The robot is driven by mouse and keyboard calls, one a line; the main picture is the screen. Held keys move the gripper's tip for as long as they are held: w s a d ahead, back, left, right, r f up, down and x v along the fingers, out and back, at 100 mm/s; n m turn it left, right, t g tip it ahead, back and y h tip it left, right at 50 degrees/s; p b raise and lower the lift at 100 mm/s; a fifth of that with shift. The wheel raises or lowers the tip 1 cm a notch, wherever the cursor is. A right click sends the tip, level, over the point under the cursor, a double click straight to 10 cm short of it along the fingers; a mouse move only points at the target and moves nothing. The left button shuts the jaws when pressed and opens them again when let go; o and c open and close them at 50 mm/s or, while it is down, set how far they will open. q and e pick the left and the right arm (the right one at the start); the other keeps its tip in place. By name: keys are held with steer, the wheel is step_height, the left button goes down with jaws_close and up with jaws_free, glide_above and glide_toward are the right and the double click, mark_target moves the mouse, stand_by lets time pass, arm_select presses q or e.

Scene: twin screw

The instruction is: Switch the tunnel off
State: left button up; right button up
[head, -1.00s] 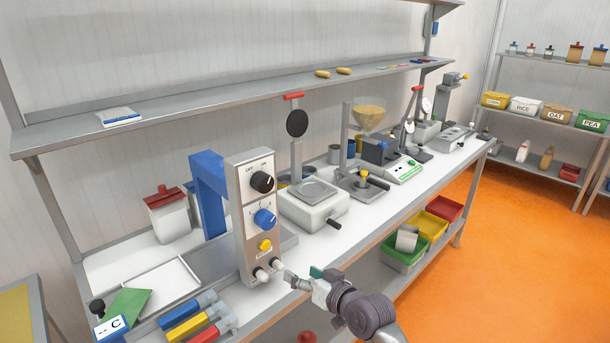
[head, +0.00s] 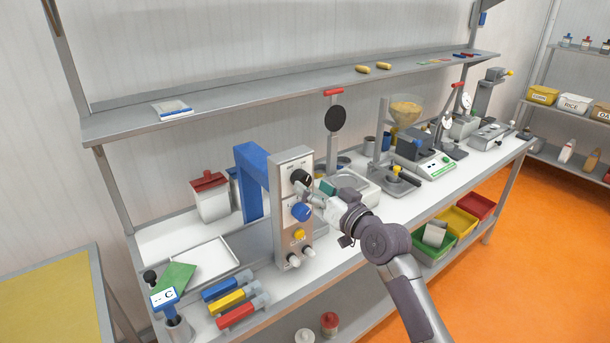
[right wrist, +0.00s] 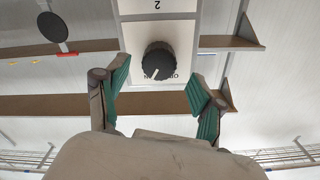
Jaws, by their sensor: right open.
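The tunnel is a blue arch (head: 250,180) with a grey upright control panel (head: 290,228) at its front. Near the panel's top is a black knob (head: 300,178) with OFF and ON marks, also seen upside down in the right wrist view (right wrist: 158,60). There its white pointer line slants to the lower left, seemingly towards ON. A blue knob (head: 301,211) sits below it. My right gripper (head: 320,191) is open in front of the panel, its green-padded fingers (right wrist: 158,92) apart on either side of the black knob's line, not visibly touching it. My left gripper is not in view.
The panel also carries a yellow button (head: 299,234) and pale knobs (head: 300,256) low down. A scale-like device (head: 350,190) stands right of the panel. Blue, yellow and red handled tools (head: 235,300) lie at front left. A shelf (head: 290,88) runs above the bench.

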mark_target(305, 183)
steer(key=shift+p+x, duration=0.3)
steer(key=shift+x, duration=1.65)
steer(key=shift+f, duration=0.1)
steer(key=shift+s, duration=0.1)
steer(key=c, duration=1.1)
